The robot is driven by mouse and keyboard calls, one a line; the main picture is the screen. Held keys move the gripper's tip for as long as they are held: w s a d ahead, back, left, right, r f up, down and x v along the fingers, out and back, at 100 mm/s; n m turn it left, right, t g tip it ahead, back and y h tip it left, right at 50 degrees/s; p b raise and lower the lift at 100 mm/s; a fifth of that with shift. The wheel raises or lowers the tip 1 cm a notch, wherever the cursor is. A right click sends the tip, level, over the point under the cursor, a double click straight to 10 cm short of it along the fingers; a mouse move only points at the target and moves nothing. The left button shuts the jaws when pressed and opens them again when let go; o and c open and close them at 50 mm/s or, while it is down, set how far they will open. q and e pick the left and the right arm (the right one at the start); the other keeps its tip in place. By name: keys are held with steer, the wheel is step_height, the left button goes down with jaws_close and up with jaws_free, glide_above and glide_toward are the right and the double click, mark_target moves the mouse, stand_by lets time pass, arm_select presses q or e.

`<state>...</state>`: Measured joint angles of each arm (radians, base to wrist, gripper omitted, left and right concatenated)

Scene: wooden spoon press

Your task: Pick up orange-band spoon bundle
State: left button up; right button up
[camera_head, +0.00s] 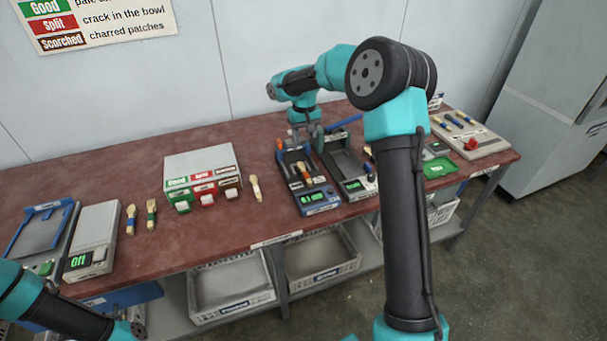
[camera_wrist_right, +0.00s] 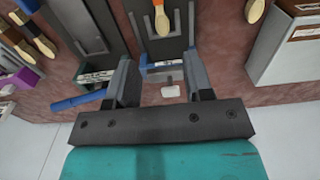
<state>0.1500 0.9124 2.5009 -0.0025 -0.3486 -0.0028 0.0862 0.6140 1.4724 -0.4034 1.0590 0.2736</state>
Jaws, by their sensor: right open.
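My right gripper (camera_head: 307,132) points down over the back of a blue-framed device (camera_head: 318,200) on the table. In the right wrist view its two fingers (camera_wrist_right: 158,64) are apart, with nothing held between them. Wooden spoons (camera_head: 303,172) lie on the blue-framed device, in front of the gripper; a spoon end (camera_wrist_right: 162,20) shows beyond the fingers in the wrist view.
A grey-topped device (camera_head: 350,180) stands close to the right of the blue-framed one. A sorting box (camera_head: 200,163) with coloured buttons is to the left, near a loose spoon (camera_head: 256,188). Banded spoons (camera_head: 151,214) lie farther left. A spoon board (camera_head: 480,140) is at the right end.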

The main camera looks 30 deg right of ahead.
glide_above(305, 172)
steer(key=f, duration=1.1)
steer(key=shift+w+a+f, duration=0.1)
steer(key=shift+w+a, duration=0.05)
steer(key=shift+w, duration=0.05)
steer(key=shift+s+f, duration=0.1)
steer(key=shift+f, duration=2.5)
jaws_close()
